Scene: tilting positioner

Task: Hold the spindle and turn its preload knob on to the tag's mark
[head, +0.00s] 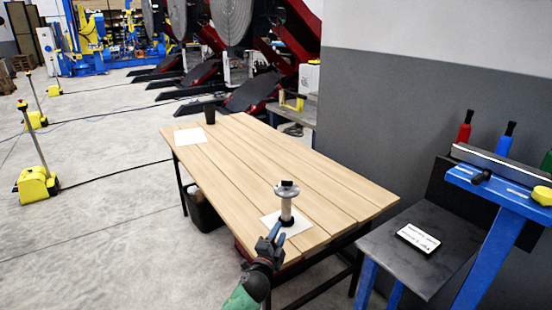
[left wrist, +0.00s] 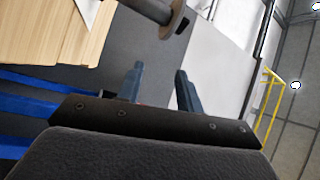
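The spindle (head: 286,208) stands upright near the front end of the wooden table, on a white sheet or plate (head: 270,220). In the left wrist view the knob (left wrist: 176,20) and part of the shaft (left wrist: 148,8) show at the top, beyond the fingers. My left gripper (head: 277,233) is at the table's front edge, close to the spindle's foot. Its fingers (left wrist: 160,70) are apart with nothing between them. A white tag (head: 418,238) lies on the grey shelf at right; its print is unreadable. My right gripper is out of view.
The wooden table (head: 330,190) is mostly bare. A blue stand (head: 495,190) with red, blue and green bottles is at right, beside a grey wall. A black bin (head: 203,209) stands left below.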

